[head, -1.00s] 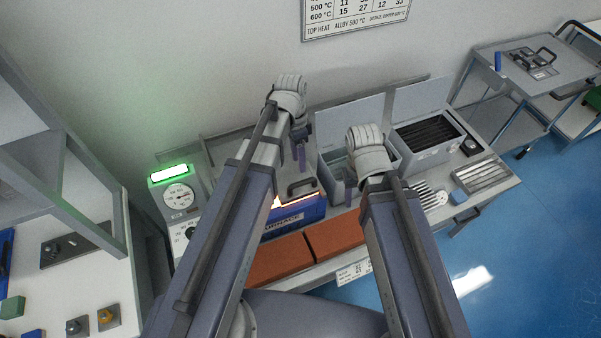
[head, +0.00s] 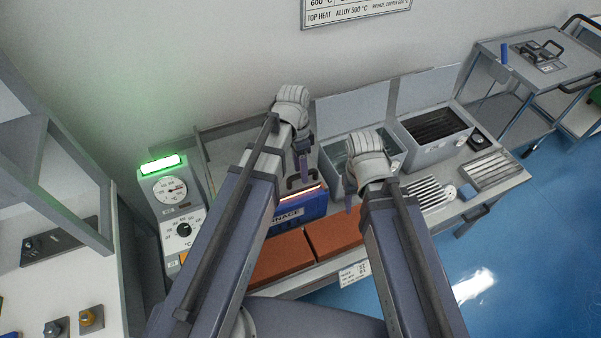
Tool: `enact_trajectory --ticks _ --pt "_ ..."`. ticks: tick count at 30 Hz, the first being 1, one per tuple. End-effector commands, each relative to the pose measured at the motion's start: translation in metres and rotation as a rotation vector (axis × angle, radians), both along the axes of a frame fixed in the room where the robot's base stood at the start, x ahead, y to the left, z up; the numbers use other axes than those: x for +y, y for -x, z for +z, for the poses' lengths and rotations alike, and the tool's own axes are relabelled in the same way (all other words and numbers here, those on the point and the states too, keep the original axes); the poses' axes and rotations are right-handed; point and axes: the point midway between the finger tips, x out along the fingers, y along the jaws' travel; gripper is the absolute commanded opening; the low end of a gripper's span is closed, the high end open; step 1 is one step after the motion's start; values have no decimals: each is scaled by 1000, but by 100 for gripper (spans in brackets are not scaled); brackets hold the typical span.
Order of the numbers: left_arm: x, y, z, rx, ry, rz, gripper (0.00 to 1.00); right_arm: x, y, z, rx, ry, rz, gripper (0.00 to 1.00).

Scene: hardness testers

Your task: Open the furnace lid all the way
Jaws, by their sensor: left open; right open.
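The furnace (head: 312,208) is a blue box with a partly hidden label, in the middle of the bench. A bright orange-pink strip glows along its top front edge, so the lid stands at least partly open. The dark lid handle (head: 293,183) shows just behind the glow; my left arm hides much of the furnace and lid. My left gripper (head: 303,172) is open, with its dark finger pointing down close to the handle; I cannot tell whether it touches. My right gripper (head: 349,195) is open, pointing down right of the furnace, in front of a grey tank (head: 335,170).
Orange bricks (head: 335,236) lie along the bench front. A control box (head: 170,190) with a gauge and green light stands left. A second tank (head: 440,148), slatted racks (head: 492,170) and a trolley (head: 530,85) are to the right. Blue floor is clear at right.

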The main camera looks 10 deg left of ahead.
Motion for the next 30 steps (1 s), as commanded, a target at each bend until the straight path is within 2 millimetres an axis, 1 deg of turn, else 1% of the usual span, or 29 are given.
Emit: enact_trajectory --ticks 6,7,20,21,30 --pt "0 0 0 0 0 0 52 0 0 0 0 0 0 50" --pt "0 0 0 0 0 0 50 0 0 0 0 0 0 50" --pt "0 0 0 0 0 0 2 0 0 0 0 0 0 50" --pt "0 0 0 0 0 0 0 0 0 0 0 0 0 50" --pt "0 0 0 0 0 0 0 0 0 0 0 0 0 50"
